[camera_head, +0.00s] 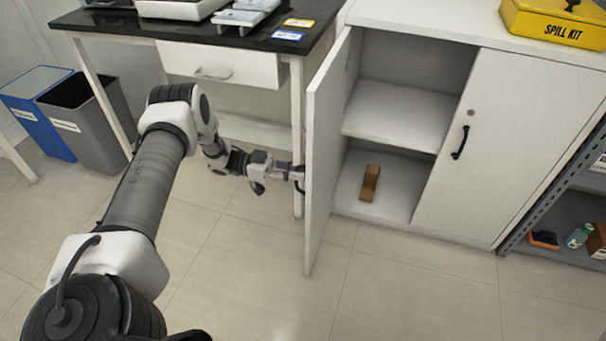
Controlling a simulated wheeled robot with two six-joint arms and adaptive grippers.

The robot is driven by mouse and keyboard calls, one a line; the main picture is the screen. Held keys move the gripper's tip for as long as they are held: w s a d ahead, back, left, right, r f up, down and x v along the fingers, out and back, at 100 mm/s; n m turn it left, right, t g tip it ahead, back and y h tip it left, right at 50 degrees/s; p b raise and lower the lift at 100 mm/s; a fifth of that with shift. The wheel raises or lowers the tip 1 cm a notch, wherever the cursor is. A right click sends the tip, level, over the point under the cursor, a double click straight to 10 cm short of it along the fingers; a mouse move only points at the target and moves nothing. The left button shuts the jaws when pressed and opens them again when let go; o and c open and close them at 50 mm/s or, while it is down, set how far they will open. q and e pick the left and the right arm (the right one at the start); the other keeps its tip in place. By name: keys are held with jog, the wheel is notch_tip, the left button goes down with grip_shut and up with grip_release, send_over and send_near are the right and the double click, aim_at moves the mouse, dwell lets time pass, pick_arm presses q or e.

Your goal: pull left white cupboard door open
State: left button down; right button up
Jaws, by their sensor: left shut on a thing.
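The left white cupboard door (325,150) stands wide open, swung out toward me and seen nearly edge-on. Its outer face is turned left, toward my left arm. My left gripper (296,175) is shut on the door's handle (300,186), of which only a small dark part shows. The white cupboard (420,20) shows its inside on the left, with a shelf (400,115) and a small brown block (370,183) on the bottom. The right door (490,140) is closed, with a black handle (460,142). My right gripper is not in view.
A black-topped table (180,28) with a white drawer (225,65) stands left of the cupboard. Grey (90,130) and blue (40,115) bins are at the far left. A yellow spill kit box (560,22) sits on the cupboard. The floor in front is clear.

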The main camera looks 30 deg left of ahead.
pick_arm(q)
jog(key=shift+a, duration=0.35)
jog(key=c, duration=1.2)
grip_release()
jog(key=v, duration=1.2)
